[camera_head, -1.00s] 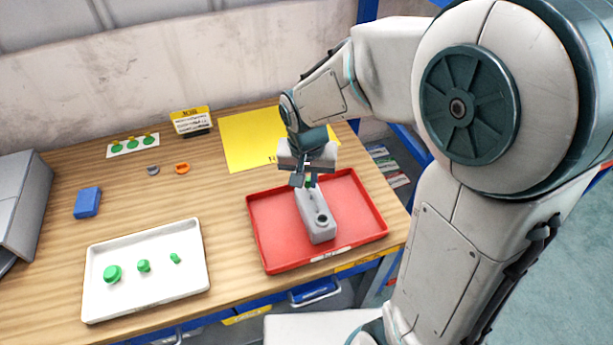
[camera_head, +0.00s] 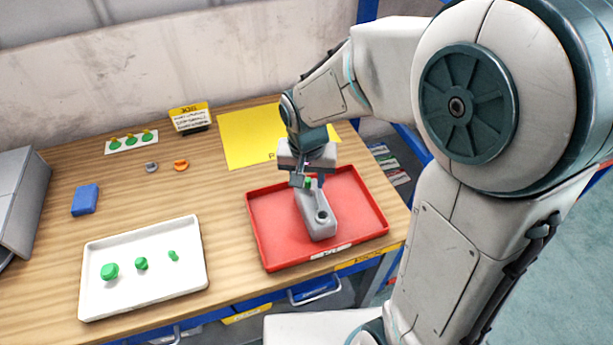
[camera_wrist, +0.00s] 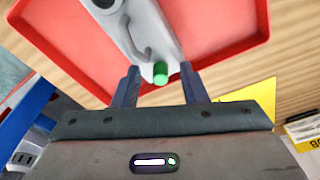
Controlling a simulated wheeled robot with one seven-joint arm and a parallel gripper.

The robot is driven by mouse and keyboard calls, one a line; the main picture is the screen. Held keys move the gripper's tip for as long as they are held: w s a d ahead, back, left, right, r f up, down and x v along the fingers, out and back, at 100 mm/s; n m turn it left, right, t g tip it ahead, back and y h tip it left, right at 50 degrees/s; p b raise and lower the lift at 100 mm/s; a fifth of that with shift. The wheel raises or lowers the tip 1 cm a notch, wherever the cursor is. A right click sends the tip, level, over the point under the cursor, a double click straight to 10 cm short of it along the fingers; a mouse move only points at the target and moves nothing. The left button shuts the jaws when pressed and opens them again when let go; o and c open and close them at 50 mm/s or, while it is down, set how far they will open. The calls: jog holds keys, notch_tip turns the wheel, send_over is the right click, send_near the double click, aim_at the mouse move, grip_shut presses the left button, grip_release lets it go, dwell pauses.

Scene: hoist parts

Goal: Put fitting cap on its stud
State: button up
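A grey fitting block (camera_head: 318,222) lies in the red tray (camera_head: 355,215), with a dark round hole at its near end. A small green cap (camera_head: 308,183) stands at the block's far end; it also shows in the wrist view (camera_wrist: 160,73). My gripper (camera_head: 308,182) is over that far end. In the wrist view its two fingers (camera_wrist: 160,87) stand apart, one on each side of the green cap, with a gap on both sides. The cap looks upright on the block. The stud is hidden, so I cannot tell how fully the cap is seated.
A white tray (camera_head: 180,285) at the front left holds several green pieces of different sizes. A blue block (camera_head: 86,200), a grey ring (camera_head: 151,167) and an orange ring (camera_head: 181,165) lie behind it. A yellow sheet (camera_head: 245,135) and a small sign (camera_head: 190,118) are at the back.

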notch_tip(320, 180, up, 14)
jog(key=s, duration=0.2)
jog(key=s+d+f+n+t, duration=0.1)
jog(key=s+d+f, duration=0.4)
jog(key=s+d, duration=0.4)
jog(key=d, duration=0.2)
jog(key=shift+s+d+f+n+t, duration=0.3)
jog(key=shift+s+d+n, duration=0.05)
jog(key=shift+d+n, duration=0.05)
